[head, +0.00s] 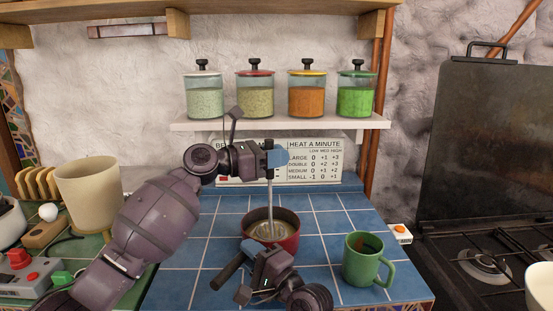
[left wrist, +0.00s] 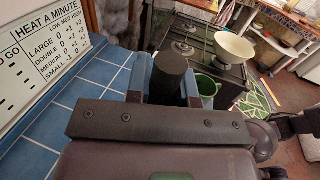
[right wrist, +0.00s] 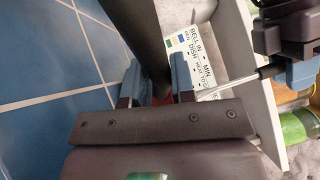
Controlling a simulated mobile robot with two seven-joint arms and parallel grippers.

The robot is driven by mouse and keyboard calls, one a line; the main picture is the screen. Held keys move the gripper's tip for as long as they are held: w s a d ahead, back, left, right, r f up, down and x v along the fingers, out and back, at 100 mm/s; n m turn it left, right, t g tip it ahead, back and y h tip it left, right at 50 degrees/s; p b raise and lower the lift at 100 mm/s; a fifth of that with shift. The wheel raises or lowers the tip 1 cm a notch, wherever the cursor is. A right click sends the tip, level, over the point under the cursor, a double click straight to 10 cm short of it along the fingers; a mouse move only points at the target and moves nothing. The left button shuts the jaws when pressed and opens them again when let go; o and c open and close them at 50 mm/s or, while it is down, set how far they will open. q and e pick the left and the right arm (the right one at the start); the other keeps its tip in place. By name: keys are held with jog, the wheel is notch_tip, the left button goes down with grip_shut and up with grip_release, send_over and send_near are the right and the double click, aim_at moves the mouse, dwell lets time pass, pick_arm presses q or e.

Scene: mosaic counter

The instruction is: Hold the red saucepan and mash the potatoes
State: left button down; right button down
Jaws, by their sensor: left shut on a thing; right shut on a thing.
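The red saucepan (head: 287,243) stands on the blue tiled counter, with its dark handle (head: 228,270) pointing to the front left. My right gripper (head: 252,250) is shut on that handle, which also shows between its fingers in the right wrist view (right wrist: 149,45). My left gripper (head: 276,157) is above the pan, shut on the masher's dark handle (left wrist: 173,72). The masher's metal shaft (head: 270,200) hangs upright, and its lower end is inside the pan. Pale yellowish contents show in the pan; the potatoes' shapes are too small to tell.
A green mug (head: 367,260) stands right of the pan, near the counter's front edge. A shelf (head: 280,122) with several jars hangs behind. A stove (head: 485,262) is at the right. A beige pot (head: 88,190) stands at the left. Blue tiles are clear around the pan's back.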

pick_arm(q)
jog(key=shift+w+r, duration=0.1)
jog(key=shift+r, duration=0.05)
jog(key=shift+w+d, duration=0.25)
jog(key=shift+w, duration=0.25)
jog(key=shift+w+d, duration=0.25)
jog(key=shift+w, duration=0.2)
jog(key=shift+f, duration=2.3)
notch_tip(320, 180, up, 4)
jog(key=shift+r, duration=0.25)
jog(key=shift+a, duration=0.15)
jog(key=shift+s+v, duration=0.2)
jog(key=shift+v, duration=0.8)
